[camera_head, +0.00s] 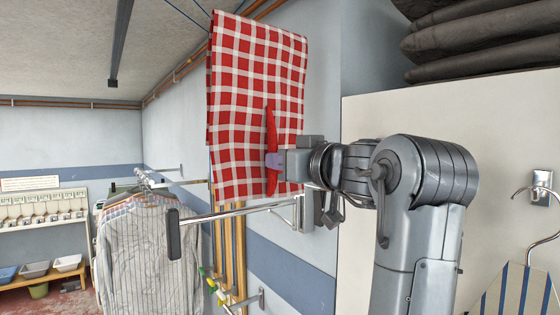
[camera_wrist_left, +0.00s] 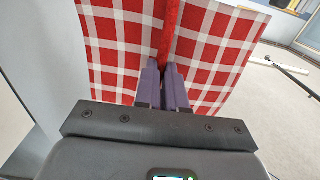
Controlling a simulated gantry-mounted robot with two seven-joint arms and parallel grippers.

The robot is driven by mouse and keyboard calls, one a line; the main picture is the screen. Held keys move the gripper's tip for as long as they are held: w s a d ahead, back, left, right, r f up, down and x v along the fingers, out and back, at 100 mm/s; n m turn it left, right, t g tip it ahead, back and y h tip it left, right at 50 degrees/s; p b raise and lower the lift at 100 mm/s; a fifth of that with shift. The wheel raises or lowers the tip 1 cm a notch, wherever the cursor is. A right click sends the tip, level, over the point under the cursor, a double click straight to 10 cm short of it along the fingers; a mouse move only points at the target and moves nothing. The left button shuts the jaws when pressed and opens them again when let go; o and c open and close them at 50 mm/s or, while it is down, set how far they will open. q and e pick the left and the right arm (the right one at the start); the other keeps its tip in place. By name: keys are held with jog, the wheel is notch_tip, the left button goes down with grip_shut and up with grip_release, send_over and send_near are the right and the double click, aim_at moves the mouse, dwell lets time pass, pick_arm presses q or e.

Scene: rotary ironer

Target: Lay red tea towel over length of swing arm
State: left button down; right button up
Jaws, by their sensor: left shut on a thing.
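The red and white checked tea towel (camera_head: 250,90) hangs spread out, high beside the wall, in the head view. My left gripper (camera_head: 274,160) is shut on a pinched fold in the towel's lower right part. In the left wrist view, the purple fingers (camera_wrist_left: 164,82) close on that red fold, with the towel (camera_wrist_left: 115,50) spreading to both sides. A chrome swing arm (camera_head: 235,212) with a black end piece reaches left from a wall bracket. The towel's lower edge is close to the bar in the picture; I cannot tell whether they touch. My right gripper is not in view.
Striped shirts (camera_head: 145,250) hang on a rail left of the swing arm. Wooden poles (camera_head: 232,245) lean at the wall below. Dark folded cloths (camera_head: 480,40) lie on a white cabinet (camera_head: 400,115) at the right. A hook (camera_head: 541,190) holds a hanger there.

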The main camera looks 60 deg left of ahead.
aim_at(268, 186)
pick_arm(q)
jog(key=a, duration=0.4)
jog(key=a+f, duration=0.1)
jog(key=a, duration=0.1)
jog(key=shift+s+b, duration=0.15)
jog(key=shift+b, duration=0.25)
notch_tip(268, 186, down, 4)
jog(key=b, duration=0.3)
jog(key=shift+f+b, duration=0.25)
jog(key=shift+b, duration=0.05)
notch_tip(268, 186, down, 32)
jog(key=b, duration=2.3)
jog(key=shift+f, duration=0.2)
jog(key=shift+f+b, duration=0.3)
jog(key=shift+f, duration=0.1)
jog(key=c, duration=1.1)
grip_release()
jog(key=shift+c, duration=0.2)
